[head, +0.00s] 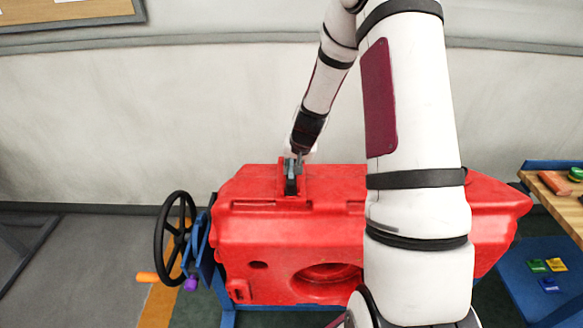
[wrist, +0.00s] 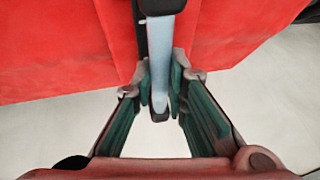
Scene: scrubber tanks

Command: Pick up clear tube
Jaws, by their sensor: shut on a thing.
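My gripper (head: 292,168) is at the top of the red tank, near its left end, pointing down. In the wrist view, my gripper (wrist: 161,78) has its two fingers closed in on both sides of a narrow grey-blue bar (wrist: 160,60) with dark ends. The bar looks smooth and pale, and I cannot tell for sure that it is the clear tube. It lies against or just over the red tank (wrist: 60,50), which also fills the middle of the head view (head: 250,225). No other clear tube shows in either view.
A black handwheel (head: 174,238) with an orange grip stands left of the tank. A wooden bench (head: 555,200) with small items is at the right, above a blue shelf (head: 535,285) holding coloured pieces. A pale wall runs behind. Grey floor at the left is open.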

